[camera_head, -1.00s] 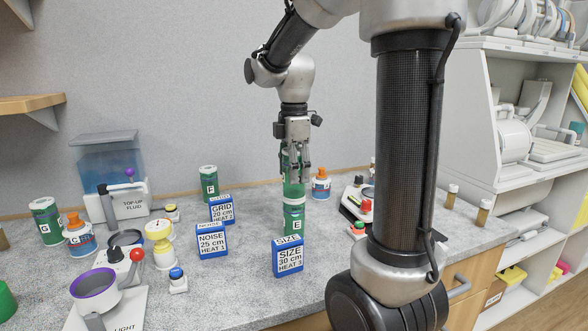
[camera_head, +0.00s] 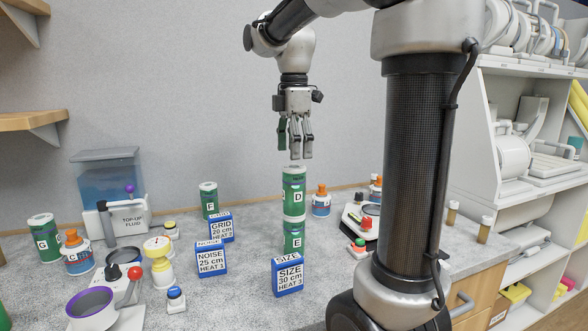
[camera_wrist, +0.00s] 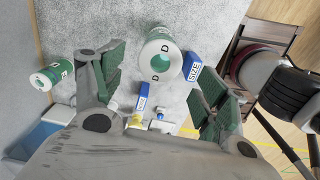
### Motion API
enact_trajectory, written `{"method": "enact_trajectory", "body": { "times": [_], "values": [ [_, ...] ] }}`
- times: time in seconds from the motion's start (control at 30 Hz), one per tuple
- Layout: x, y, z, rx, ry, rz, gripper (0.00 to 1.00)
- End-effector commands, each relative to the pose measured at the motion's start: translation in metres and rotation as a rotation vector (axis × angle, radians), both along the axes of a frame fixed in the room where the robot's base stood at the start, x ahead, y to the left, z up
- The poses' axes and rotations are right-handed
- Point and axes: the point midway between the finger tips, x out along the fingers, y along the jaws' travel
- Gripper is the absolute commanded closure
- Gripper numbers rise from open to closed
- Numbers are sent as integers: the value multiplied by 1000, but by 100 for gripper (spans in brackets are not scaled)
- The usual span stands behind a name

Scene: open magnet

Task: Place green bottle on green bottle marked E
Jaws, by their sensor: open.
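A green bottle marked D (camera_head: 293,190) stands upright on top of the green bottle marked E (camera_head: 293,236), behind the blue SIZE box. In the wrist view the top of bottle D (camera_wrist: 161,62) shows between my fingers and hides bottle E. My gripper (camera_head: 296,154) is open and empty, straight above bottle D with a small gap. Its open fingers also show in the wrist view (camera_wrist: 165,100). Green bottles F (camera_head: 209,200) and G (camera_head: 44,238) stand apart to the left.
Blue boxes marked SIZE (camera_head: 288,276), NOISE (camera_head: 211,260) and GRID (camera_head: 221,228) stand in front and to the left. An orange-capped bottle (camera_head: 321,201) stands right of the stack. A device with coloured buttons (camera_head: 358,219) is further right. The air above the counter is free.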

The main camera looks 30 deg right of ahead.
Motion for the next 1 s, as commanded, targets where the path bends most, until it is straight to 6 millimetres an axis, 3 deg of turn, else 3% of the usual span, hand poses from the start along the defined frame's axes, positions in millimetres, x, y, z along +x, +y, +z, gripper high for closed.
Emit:
{"method": "enact_trajectory", "body": {
  "times": [0.2, 0.37, 0.5, 0.7, 0.83, 1.0],
  "values": [
    [-6, 1, 17, 0, -9, -33, 26],
    [-44, 7, 10, 9, -79, -277, 26],
    [-96, 13, -15, 55, -174, -637, 26],
    [-153, 19, -60, 171, -276, -1097, 26],
    [-172, 21, -82, 232, -304, -1274, 26],
    [-179, 22, -91, 262, -313, -1357, 26]
  ]
}}
